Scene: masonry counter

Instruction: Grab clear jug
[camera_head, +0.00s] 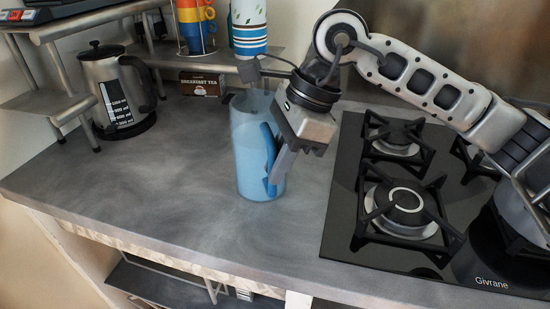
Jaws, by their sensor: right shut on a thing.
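The clear jug (247,150) stands upright on the grey counter, left of the stove. It is see-through with a bluish tint and has a blue handle on its right side. My right gripper (280,168) reaches down from the upper right and is shut on the jug at its blue handle. The gripper body hides part of the jug's upper right side. My left gripper is not in view.
A black gas stove (345,225) lies right of the jug. A metal kettle (108,88) stands at the back left by a metal shelf. A breakfast tea box (201,84) and stacked cups (196,25) are behind. The counter's front left (130,190) is clear.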

